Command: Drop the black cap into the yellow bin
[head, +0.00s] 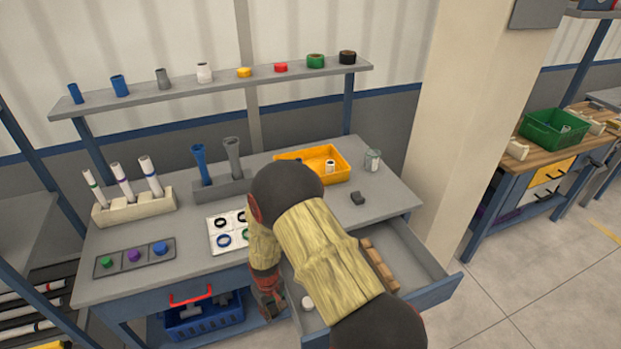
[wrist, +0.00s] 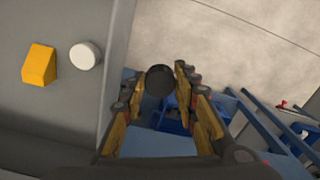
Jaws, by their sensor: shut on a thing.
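The black cap (wrist: 160,81) is a dark round disc between my fingertips in the wrist view. My gripper (wrist: 161,76) is shut on it. In the head view my gripper (head: 268,303) hangs in front of the bench, left of the open drawer, and my arm hides much of the scene there. I cannot make out the cap in that view. The yellow bin (head: 342,177) stands at the back of the bench top, well above and behind my gripper, with a small white piece with a dark top inside it.
The open drawer (head: 437,290) holds wooden blocks and a white cap (head: 307,303); the cap also shows in the wrist view (wrist: 85,56). A blue crate (head: 203,322) sits below the bench. A glass jar (head: 373,160) stands right of the bin. A shelf (head: 215,83) runs above.

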